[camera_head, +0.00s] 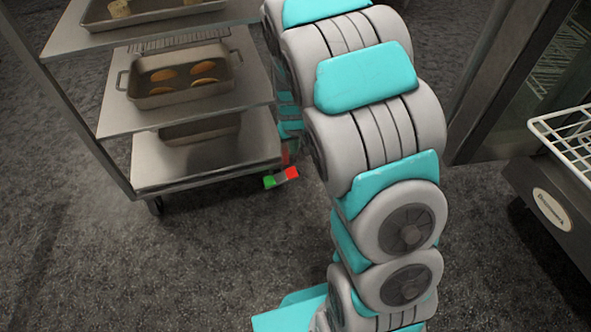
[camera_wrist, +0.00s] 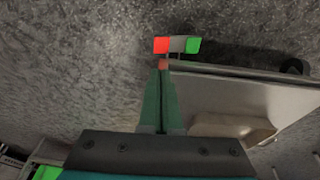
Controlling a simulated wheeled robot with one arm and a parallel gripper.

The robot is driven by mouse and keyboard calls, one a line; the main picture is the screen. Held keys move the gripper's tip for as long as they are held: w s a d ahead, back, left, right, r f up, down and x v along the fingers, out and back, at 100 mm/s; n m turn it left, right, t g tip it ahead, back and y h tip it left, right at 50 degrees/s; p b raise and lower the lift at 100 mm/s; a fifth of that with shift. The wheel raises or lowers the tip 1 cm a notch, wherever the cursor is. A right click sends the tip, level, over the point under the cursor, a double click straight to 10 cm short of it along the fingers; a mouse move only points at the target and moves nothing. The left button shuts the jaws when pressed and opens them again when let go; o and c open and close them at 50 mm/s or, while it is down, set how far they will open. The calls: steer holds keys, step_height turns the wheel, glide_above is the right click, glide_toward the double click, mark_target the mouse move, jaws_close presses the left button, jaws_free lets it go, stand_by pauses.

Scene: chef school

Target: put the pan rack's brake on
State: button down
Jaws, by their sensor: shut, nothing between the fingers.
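The pan rack (camera_head: 170,160) stands at the left in the head view, with metal shelves and a caster (camera_head: 155,206) at its near left corner. Its brake pedal (camera_head: 281,177), one end green and one end red, sits low by the near right corner. The pedal also shows at the top of the wrist view (camera_wrist: 178,44), red end left, green end right. I cannot tell which end is pressed down. My gripper (camera_wrist: 163,68) is shut and empty, its tips just short of the pedal with a small apparent gap. In the head view my arm mostly hides it.
A baking pan with several browned pieces (camera_head: 183,79) is on the middle shelf; other pans are above and below. A dark unit with a white wire rack (camera_head: 570,140) stands at the right. The grey floor (camera_head: 215,265) in front of the rack is clear.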

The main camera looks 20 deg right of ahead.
mark_target(295, 171)
steer(key=shift+w+d+f, duration=0.15)
steer(key=shift+w+f, duration=0.45)
steer(key=shift+f, duration=0.15)
steer(key=shift+w+d+f, duration=0.15)
steer(key=shift+w+f, duration=0.4)
steer(key=shift+f, duration=0.15)
steer(key=x, duration=0.9)
steer(key=s+b+x, duration=0.1)
steer(key=x, duration=0.3)
steer(key=shift+w+d+f, duration=0.15)
steer(key=shift+d+f, duration=0.25)
steer(key=shift+f, duration=0.1)
steer(key=shift+w, duration=0.1)
